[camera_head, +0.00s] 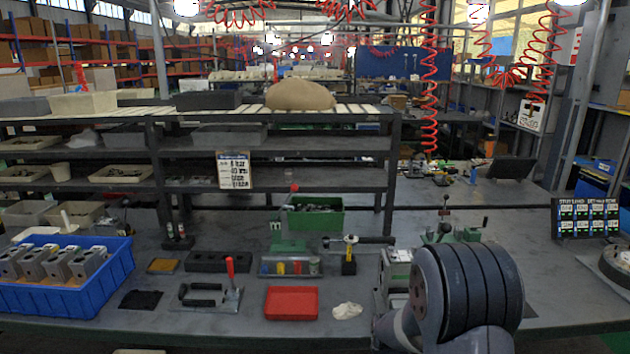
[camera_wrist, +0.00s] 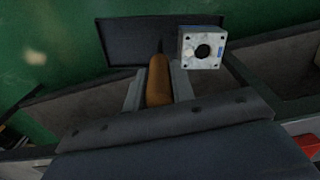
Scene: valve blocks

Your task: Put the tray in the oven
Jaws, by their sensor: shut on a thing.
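A shallow red tray (camera_head: 291,303) lies on the workbench in the head view, near the front edge. A red piece at the right edge of the wrist view cannot be identified. My gripper (camera_wrist: 158,88) shows in the wrist view, its grey fingers on either side of an orange-brown handle (camera_wrist: 159,80) with a thin dark tip, and it is shut on this handle. A grey valve block (camera_wrist: 201,47) with a dark round hole is just right of the handle. I see no oven in either view. In the head view my gripper is hidden.
A blue crate (camera_head: 122,268) with several valve blocks stands at the left. A green bin (camera_head: 316,219), a red-handled clamp (camera_head: 230,285) and a white crumpled cloth (camera_head: 347,311) are on the bench. A dark shelf (camera_head: 275,143) rises behind.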

